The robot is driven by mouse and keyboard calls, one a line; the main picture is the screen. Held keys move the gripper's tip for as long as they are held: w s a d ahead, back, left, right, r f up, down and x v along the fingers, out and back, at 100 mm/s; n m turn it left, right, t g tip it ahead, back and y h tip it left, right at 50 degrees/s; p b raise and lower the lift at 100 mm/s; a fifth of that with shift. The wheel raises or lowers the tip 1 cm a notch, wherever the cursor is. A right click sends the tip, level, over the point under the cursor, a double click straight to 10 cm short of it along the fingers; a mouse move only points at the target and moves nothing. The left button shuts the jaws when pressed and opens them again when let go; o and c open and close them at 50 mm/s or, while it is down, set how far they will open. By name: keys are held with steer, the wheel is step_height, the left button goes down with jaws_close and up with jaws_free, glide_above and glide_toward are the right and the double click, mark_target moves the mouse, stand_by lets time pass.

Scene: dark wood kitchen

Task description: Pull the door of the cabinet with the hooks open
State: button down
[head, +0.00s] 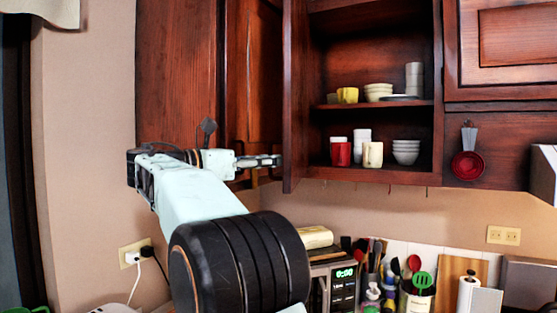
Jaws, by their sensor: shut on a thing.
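The dark wood cabinet (372,184) stands with its shelves exposed, and small hooks (400,191) hang below its bottom edge. Its door (295,90) is swung out at the left of the opening, seen nearly edge-on. My gripper (272,161) reaches from the left to the lower part of this door, at its outer face. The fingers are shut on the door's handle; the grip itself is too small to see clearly.
Mugs, including a red one (341,154), and bowls (405,151) stand on the shelves. Another cabinet door (180,70) is behind my arm. A microwave (342,284) and utensils (412,285) fill the counter below. A red pan (467,165) hangs at right.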

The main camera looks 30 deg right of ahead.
steer(key=shift+w+a+f+m+g, duration=0.15)
steer(key=shift+w+a+m+g, duration=0.2)
steer(key=shift+w+a, duration=0.5)
steer(key=c, duration=2.1)
jaws_free()
steer(key=shift+a, duration=0.1)
steer(key=a, duration=1.2)
steer(key=shift+s, duration=0.15)
